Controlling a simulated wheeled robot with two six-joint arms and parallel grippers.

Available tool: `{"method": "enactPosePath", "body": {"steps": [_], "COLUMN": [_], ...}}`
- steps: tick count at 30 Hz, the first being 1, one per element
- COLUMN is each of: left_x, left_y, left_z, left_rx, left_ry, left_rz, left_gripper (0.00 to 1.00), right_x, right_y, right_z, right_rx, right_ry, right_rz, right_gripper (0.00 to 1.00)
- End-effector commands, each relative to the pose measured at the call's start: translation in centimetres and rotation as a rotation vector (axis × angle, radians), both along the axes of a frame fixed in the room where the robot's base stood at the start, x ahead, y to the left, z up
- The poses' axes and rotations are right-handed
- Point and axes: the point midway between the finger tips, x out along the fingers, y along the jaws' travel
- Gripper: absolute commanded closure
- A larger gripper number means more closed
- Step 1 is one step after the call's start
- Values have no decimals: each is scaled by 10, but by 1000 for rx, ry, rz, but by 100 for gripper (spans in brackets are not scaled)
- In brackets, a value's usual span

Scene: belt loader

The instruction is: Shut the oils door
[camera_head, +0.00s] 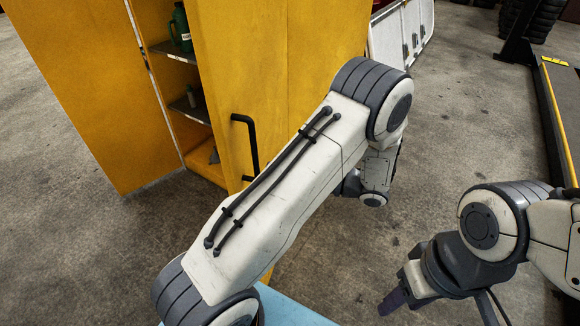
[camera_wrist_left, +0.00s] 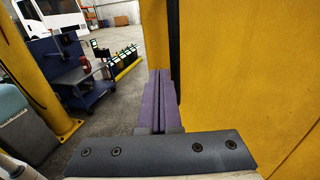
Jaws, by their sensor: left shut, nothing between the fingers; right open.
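The oils door (camera_head: 285,55) is a yellow panel of the yellow cabinet (camera_head: 85,90). It stands open, with shelves visible in the gap. A black bar handle (camera_head: 250,145) is on the door. My left arm crosses in front of the door, and its gripper cannot be made out in the head view. In the left wrist view my left gripper (camera_wrist_left: 160,90) is shut and empty, close beside a yellow panel (camera_wrist_left: 245,70); I cannot tell whether they touch. My right gripper (camera_head: 393,300) is open and empty over the floor, at lower right, away from the door.
A green jug (camera_head: 180,27) stands on a cabinet shelf. A white-panelled unit (camera_head: 400,35) is behind the door. A dark, yellow-edged structure (camera_head: 560,110) stands at right. The left wrist view shows a blue cart (camera_wrist_left: 85,85) and a yellow post (camera_wrist_left: 35,75). Concrete floor between is clear.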

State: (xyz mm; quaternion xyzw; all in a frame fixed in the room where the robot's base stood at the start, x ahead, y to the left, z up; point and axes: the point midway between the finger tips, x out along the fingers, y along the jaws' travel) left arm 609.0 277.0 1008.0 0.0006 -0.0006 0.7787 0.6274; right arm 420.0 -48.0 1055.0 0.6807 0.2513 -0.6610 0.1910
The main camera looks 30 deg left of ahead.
Motion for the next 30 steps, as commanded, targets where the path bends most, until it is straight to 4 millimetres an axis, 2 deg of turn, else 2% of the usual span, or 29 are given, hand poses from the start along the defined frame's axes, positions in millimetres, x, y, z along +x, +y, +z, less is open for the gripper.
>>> {"method": "enactPosePath", "body": {"steps": [1, 6, 12, 18, 30], "left_x": [-4, -12, -17, -18, -15], "left_y": [13, 46, 71, 79, 79], "left_z": [3, 3, 2, 0, -1], "left_rx": [0, -1, -1, -1, -2], "left_ry": [4, 4, 2, 0, 0], "left_rz": [5, 5, 3, 0, -12], "left_gripper": [100, 100, 100, 100, 100], "right_x": [0, 0, 0, 0, 0], "right_y": [0, 0, 0, 0, 0], "right_z": [6, 15, 23, 25, 24], "right_rx": [0, 0, 0, 0, 0], "right_ry": [0, 0, 0, 0, 0], "right_rz": [0, 0, 0, 0, 0], "right_gripper": [51, 51, 51, 51, 51]}}
